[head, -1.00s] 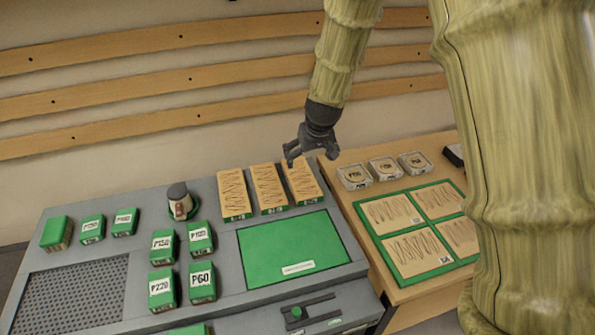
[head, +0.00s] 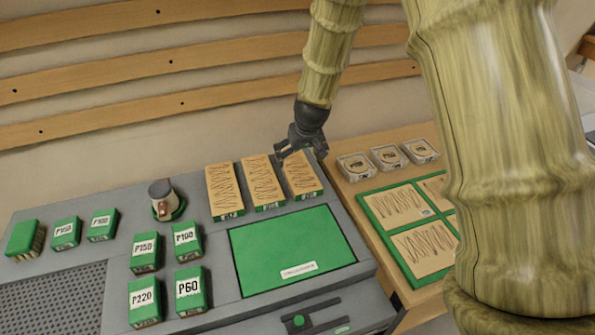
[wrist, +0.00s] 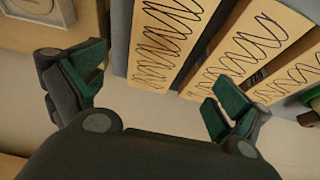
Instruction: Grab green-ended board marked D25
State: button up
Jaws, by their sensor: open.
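Three tan boards with wavy dark lines and green ends lie side by side on the grey bench: a left board (head: 225,187), a middle board (head: 262,181) and a right board (head: 300,174). Their end labels are too small to read, so I cannot tell which is D25. My gripper (head: 301,156) is open and empty, at the far end of the right board. In the wrist view, my gripper (wrist: 153,92) has its fingers spread, with the right board (wrist: 165,42) between them in the picture. I cannot tell its height above the board.
A green mat (head: 290,250) lies in front of the boards. Clear boxes (head: 388,157) and a green-framed panel (head: 370,202) are on the wooden table at right.

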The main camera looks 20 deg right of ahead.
aim_at(298, 168)
jog(key=x, duration=0.2)
jog(key=shift+w+f, duration=0.15)
jog(key=shift+f, duration=0.15)
jog(key=shift+s+p+x, duration=0.15)
jog(key=shift+p+x, duration=0.4)
jog(key=shift+x, duration=0.35)
jog(key=shift+s+p+x, duration=0.15)
jog(key=shift+p+x, duration=0.35)
jog(key=shift+x, duration=1.55)
jog(key=shift+s+d, duration=0.1)
jog(key=shift+d, duration=0.05)
jog(key=shift+c, duration=0.4)
jog(key=c, duration=1.1)
jog(key=shift+r, duration=0.1)
